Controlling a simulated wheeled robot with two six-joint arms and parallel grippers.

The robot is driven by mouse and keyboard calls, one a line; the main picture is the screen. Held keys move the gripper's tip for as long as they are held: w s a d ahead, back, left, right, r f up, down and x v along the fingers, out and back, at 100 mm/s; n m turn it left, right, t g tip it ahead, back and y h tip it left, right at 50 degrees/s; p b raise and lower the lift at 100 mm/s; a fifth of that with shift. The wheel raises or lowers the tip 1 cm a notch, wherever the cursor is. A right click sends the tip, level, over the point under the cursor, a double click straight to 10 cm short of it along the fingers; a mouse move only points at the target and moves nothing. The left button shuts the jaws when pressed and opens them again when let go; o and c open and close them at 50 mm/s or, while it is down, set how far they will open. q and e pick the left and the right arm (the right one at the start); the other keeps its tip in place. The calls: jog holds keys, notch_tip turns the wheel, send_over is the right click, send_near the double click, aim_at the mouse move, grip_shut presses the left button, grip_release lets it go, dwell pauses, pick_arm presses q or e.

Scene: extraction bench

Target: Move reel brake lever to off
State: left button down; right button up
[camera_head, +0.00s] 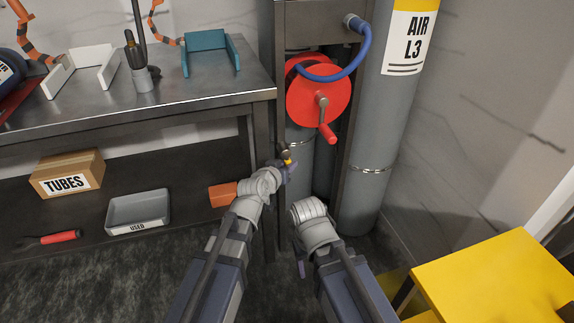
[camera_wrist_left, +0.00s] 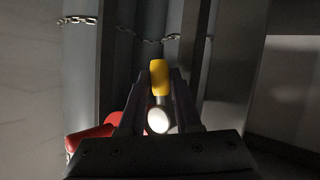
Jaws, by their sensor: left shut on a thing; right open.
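The red hose reel (camera_head: 306,95) with its crank handle hangs in the dark frame right of the bench. Below it is the small brake lever, with a yellow grip (camera_head: 287,161) on a grey stem. My left gripper (camera_head: 284,167) is at the lever. In the left wrist view, the yellow grip (camera_wrist_left: 160,77) lies between the two fingers of my left gripper (camera_wrist_left: 160,88), which is shut on it. A pale round pivot end (camera_wrist_left: 159,120) shows nearer the palm. My right gripper (camera_head: 300,268) is open, low in front of the frame, mostly hidden by its wrist. No lever markings are readable.
A grey AIR L3 cylinder (camera_head: 388,125) stands chained at right. A yellow platform (camera_head: 495,275) is at lower right. The metal bench (camera_head: 130,95) is at left, with a TUBES box (camera_head: 67,172) and a grey USED tray (camera_head: 138,208) on its lower shelf.

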pick_arm(q)
jog(key=shift+s+a+r+m+g+y+p, duration=0.1)
jog(key=shift+a+r+m+g+y+p, duration=0.2)
jog(key=shift+p, duration=0.45)
jog(key=shift+s+a+f+m+g+y+p, duration=0.1)
jog(key=shift+a+f+m+g+y+p, duration=0.1)
jog(key=shift+f+m+g+y+p, duration=0.3)
jog(key=shift+r, duration=0.2)
jog(key=c, duration=0.9)
grip_release()
